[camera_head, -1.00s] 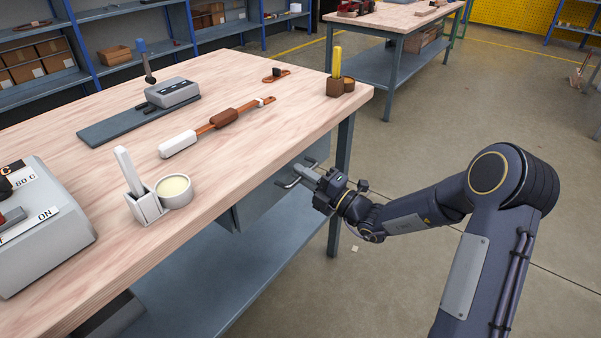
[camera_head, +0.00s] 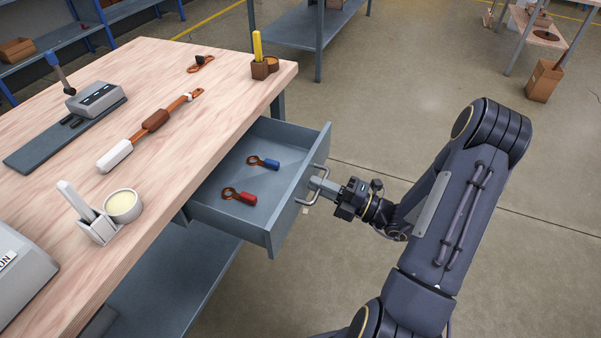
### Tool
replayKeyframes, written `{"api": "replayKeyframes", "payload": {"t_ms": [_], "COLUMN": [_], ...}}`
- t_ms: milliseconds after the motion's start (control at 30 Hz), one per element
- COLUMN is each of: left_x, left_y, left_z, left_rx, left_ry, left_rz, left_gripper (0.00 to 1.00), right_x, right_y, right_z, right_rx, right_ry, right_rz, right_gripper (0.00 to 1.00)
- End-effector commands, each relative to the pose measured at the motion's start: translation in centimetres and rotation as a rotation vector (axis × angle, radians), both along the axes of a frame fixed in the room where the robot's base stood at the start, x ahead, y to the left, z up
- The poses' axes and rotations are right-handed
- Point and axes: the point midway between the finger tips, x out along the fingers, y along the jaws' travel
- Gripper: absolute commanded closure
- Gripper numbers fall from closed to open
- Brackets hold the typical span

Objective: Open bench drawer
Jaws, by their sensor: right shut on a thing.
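The grey bench drawer (camera_head: 294,190) is pulled out from under the wooden bench top (camera_head: 165,195). Inside it lie a red-handled tool (camera_head: 245,197) and a blue-handled tool (camera_head: 271,164), apart from each other. My right gripper (camera_head: 318,188) is shut on the drawer's metal handle (camera_head: 313,198) at the drawer front. The fingertips are partly hidden around the handle bar. My left gripper is not in view.

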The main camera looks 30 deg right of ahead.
Motion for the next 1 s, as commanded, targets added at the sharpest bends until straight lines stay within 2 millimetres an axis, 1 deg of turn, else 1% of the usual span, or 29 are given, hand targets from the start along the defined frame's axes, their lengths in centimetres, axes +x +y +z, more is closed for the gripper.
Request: {"api": "replayKeyframes", "payload": {"t_ms": [33, 200, 633, 667, 733, 767, 1000], "left_x": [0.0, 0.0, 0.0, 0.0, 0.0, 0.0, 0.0], "left_y": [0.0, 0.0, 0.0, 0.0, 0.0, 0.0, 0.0], "left_z": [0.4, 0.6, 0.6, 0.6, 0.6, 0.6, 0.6], "left_rx": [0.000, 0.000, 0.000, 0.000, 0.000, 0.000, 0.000], "left_ry": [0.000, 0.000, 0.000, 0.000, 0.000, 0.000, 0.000], "left_rz": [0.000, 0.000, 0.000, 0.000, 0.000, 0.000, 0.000], "left_gripper": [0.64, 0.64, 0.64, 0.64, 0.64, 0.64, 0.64], "right_x": [-0.4, -1.3, -1.4, -1.4, -1.4, -1.4, -1.4], "right_y": [-0.3, -0.9, -1.1, -1.1, -1.1, -1.1, -1.1], "right_z": [0.1, 0.0, -0.1, -0.1, -0.1, -0.1, -0.1], "right_rx": [0.000, -0.001, -0.002, -0.002, -0.002, -0.002, -0.002], "right_ry": [0.002, 0.001, 0.001, 0.001, 0.001, 0.001, 0.000], "right_rz": [0.000, 0.001, 0.002, 0.002, 0.002, 0.002, 0.001], "right_gripper": [1.00, 1.00, 1.00, 0.85, 0.76, 0.75, 0.75]}}
